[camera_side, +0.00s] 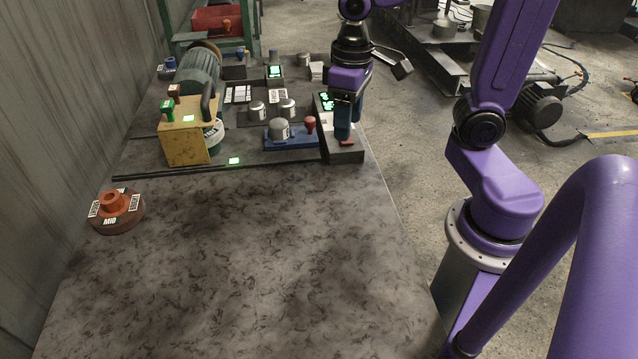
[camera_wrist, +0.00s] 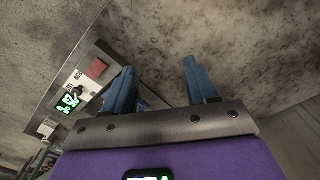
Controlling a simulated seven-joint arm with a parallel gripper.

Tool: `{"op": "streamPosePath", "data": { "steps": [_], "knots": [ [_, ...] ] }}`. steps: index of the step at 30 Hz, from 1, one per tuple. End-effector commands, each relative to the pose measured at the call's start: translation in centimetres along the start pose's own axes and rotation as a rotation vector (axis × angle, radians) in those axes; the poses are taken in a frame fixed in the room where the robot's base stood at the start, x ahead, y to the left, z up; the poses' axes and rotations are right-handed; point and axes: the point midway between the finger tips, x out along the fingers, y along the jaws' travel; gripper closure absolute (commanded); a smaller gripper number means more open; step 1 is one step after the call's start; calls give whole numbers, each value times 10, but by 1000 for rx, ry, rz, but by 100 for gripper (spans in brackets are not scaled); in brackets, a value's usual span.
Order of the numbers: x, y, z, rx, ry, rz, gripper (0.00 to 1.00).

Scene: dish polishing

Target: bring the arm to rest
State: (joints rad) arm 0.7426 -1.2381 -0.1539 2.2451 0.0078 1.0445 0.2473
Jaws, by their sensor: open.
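My gripper (camera_side: 343,130) is purple with blue fingers. In the side view it hangs pointing down over the near end of a grey box (camera_side: 345,154) at the right edge of the bench. A red block or button (camera_side: 347,141) sits on top of that box close by the fingers. In the wrist view my gripper (camera_wrist: 157,78) has its two blue fingers apart with nothing between them. The box with its red block (camera_wrist: 96,68) and green display (camera_wrist: 69,100) lies left of the fingers there. Whether a finger touches the box cannot be told.
A yellow box with green and brown knobs (camera_side: 187,145) and a grinder motor (camera_side: 198,70) stand at the back left. A blue tray (camera_side: 290,143) holds a metal weight and red knob. A round brown dial (camera_side: 117,213) sits at the left. The bench's front (camera_side: 240,270) is clear.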

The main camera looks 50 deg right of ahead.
Motion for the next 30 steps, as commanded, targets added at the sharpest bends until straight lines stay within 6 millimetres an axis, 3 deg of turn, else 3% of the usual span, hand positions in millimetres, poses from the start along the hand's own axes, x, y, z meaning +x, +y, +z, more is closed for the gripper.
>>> {"op": "streamPosePath", "data": {
  "steps": [6,15,21,30],
  "knots": [
    [12,-36,45,-335,8,-2,43],
    [27,-61,105,-732,18,-7,43],
    [31,-65,122,-845,21,-8,43],
    [32,-65,124,-856,21,-9,43]
  ]
}}
